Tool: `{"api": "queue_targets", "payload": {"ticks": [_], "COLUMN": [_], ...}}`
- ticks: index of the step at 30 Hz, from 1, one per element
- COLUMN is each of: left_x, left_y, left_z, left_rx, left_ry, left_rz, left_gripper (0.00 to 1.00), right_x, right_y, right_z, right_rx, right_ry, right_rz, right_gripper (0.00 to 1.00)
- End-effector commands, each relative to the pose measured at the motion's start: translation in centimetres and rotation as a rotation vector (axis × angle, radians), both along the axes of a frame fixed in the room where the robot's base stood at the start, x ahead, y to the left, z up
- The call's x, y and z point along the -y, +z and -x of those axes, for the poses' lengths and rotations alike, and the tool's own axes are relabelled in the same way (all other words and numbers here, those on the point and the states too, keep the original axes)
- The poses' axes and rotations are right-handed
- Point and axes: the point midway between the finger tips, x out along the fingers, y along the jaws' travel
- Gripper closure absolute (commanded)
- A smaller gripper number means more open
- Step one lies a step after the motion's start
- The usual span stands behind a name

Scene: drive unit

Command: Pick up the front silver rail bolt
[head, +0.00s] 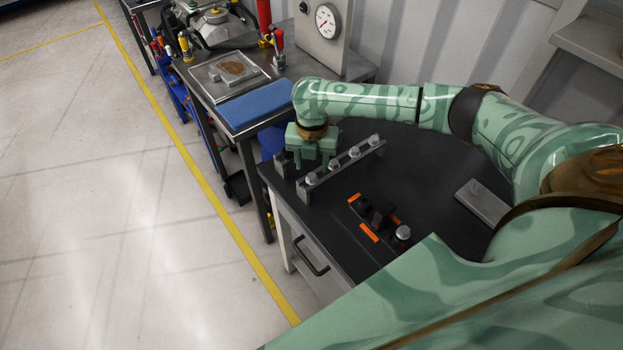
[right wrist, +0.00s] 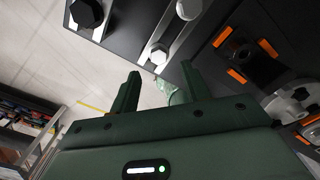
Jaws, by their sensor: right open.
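A grey rail (head: 345,168) with several silver bolts in a row lies on the dark workbench. The front silver bolt (head: 312,178) sits at the rail's near left end; in the right wrist view it (right wrist: 158,55) shows just beyond and between the fingertips. My right gripper (head: 312,160) is open and empty, pointing down beside the rail's left part. Its two fingers also show apart in the right wrist view (right wrist: 160,73). I see no contact between fingers and bolt. My left gripper is not in view.
A dark fixture with orange pieces (head: 369,232) lies nearer on the bench. A grey plate (head: 483,203) lies at right. A blue mat (head: 257,104) is on the neighbouring table.

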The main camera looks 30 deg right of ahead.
Motion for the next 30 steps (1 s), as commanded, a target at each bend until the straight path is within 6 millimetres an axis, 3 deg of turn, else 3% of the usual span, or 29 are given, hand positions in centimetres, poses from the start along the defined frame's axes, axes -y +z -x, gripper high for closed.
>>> {"api": "queue_targets", "payload": {"ticks": [7,16,17,21,30], "left_x": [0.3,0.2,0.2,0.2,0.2], "left_y": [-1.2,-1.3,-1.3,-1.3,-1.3], "left_z": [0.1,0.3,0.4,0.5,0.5], "left_rx": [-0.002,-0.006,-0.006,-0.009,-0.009], "left_ry": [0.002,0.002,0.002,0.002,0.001], "left_rz": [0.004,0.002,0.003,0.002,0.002], "left_gripper": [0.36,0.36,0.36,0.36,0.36], "right_x": [0.2,0.2,0.2,0.2,0.2], "right_y": [-4.2,-4.7,-4.7,-4.7,-4.6], "right_z": [-0.4,-0.4,-0.4,-0.4,-0.4], "right_rx": [-0.003,0.000,0.000,0.000,0.000], "right_ry": [0.000,0.001,0.001,0.001,0.000], "right_rz": [0.002,0.001,0.001,0.001,0.001], "right_gripper": [0.53,0.53,0.59,0.98,1.00]}}
